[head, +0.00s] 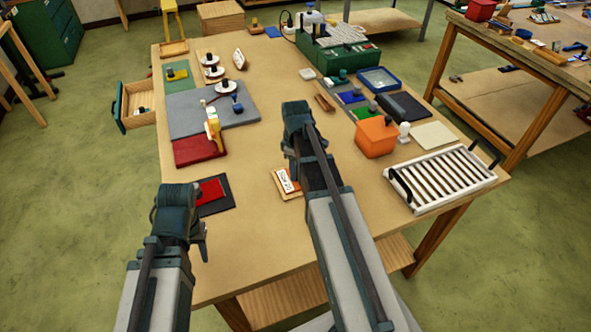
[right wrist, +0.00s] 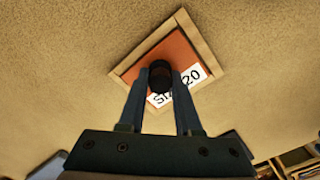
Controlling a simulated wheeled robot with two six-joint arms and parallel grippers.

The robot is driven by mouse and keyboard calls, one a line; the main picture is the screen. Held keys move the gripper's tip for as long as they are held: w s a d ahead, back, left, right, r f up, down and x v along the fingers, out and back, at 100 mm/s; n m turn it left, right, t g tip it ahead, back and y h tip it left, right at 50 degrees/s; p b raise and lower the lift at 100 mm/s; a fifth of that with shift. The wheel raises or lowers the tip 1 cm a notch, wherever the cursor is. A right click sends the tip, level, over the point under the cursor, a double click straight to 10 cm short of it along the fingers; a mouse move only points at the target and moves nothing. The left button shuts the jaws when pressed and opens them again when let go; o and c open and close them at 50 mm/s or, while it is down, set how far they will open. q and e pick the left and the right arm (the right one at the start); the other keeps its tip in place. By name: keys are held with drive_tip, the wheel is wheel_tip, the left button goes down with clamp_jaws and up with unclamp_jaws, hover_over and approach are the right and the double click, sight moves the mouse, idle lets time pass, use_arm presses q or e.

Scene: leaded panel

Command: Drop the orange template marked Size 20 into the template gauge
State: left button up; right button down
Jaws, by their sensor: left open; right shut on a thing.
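The orange template (right wrist: 183,52) has a black knob (right wrist: 160,76) and a white label whose readable part ends in 20. It lies within the outline of a square light-wood frame (right wrist: 194,29), which looks like the template gauge. Whether the template is fully seated or slightly above the frame I cannot tell. My right gripper (right wrist: 160,85) is shut on the knob, one finger on each side. In the head view the label (head: 287,184) shows beside my right gripper (head: 290,172), which hides much of the template. My left gripper (head: 188,222) is open and empty at the left.
A black mat with a red piece (head: 211,190) lies beside my left gripper. A red pad (head: 199,151) lies beyond it. An orange box (head: 375,138) and a white slatted rack (head: 440,178) stand to the right. The table (head: 255,245) is clear in front of the frame.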

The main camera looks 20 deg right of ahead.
use_arm(q)
drive_tip(key=shift+f, duration=0.2)
use_arm(e)
drive_tip(key=shift+f, duration=0.2)
drive_tip(key=c, duration=0.5)
unclamp_jaws()
use_arm(q)
drive_tip(key=shift+r, duration=0.1)
use_arm(e)
drive_tip(key=shift+r, duration=0.1)
use_arm(q)
wheel_tip(320, 180, up, 14)
drive_tip(key=p, duration=1.3)
drive_tip(key=shift+p, duration=0.4)
use_arm(e)
wheel_tip(320, 180, up, 14)
drive_tip(key=shift+f, duration=0.15)
